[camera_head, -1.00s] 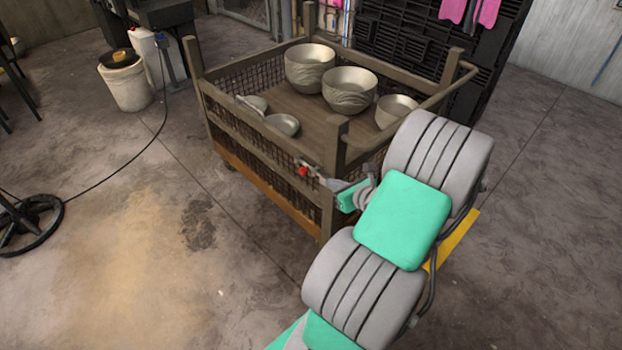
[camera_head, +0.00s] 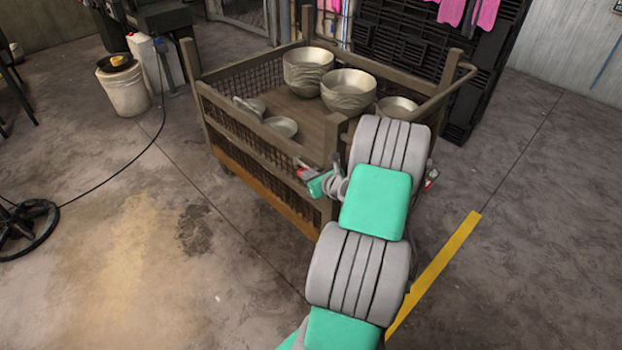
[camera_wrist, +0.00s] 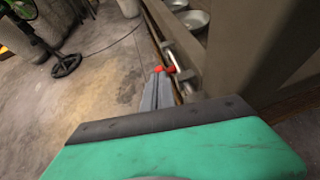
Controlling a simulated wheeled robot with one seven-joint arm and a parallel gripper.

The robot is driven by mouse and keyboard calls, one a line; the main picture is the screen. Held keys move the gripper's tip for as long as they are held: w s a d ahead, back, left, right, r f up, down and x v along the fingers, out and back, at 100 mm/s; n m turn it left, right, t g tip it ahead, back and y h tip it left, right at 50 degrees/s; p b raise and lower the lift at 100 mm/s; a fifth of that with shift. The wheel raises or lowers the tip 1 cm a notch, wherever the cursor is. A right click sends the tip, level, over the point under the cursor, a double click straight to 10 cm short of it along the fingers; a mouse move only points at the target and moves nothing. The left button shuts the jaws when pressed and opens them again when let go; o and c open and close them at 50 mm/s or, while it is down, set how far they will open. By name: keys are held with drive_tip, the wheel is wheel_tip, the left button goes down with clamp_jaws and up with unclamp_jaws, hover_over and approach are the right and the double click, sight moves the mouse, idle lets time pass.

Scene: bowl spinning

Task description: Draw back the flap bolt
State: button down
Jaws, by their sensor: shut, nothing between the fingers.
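The bolt is a grey rod (camera_wrist: 178,62) with a red handle (camera_wrist: 165,69), set along the outside of the crate's mesh side in the wrist view. My gripper (camera_wrist: 158,76) has its grey fingers together and empty. Their tips are right at the red handle; I cannot tell whether they touch it. In the head view the red handle (camera_head: 301,165) shows just above my gripper (camera_head: 302,174), near the crate's front corner post. The flap (camera_head: 245,140) is the crate's long mesh side with a rail, and it stands upright. My arm hides the crate's right end.
The crate (camera_head: 333,152) holds several metal bowls (camera_head: 308,70). A white bucket (camera_head: 125,88) and a wheeled stand (camera_head: 28,228) are to the left. Another red part (camera_head: 432,178) shows right of my arm. Floor before the crate is clear; a yellow line (camera_head: 440,265) lies right.

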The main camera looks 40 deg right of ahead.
drive_tip(key=shift+w+r+p, duration=0.1)
drive_tip(key=shift+w+p, duration=0.4)
drive_tip(key=shift+w, duration=1.5)
drive_tip(key=shift+a+r, duration=0.1)
drive_tip(key=shift+r, duration=0.05)
drive_tip(key=p+v, duration=0.4)
drive_tip(key=v, duration=1)
drive_tip(key=shift+s+f+p, duration=0.2)
drive_tip(key=shift+f+p, duration=0.1)
drive_tip(key=shift+p, duration=0.05)
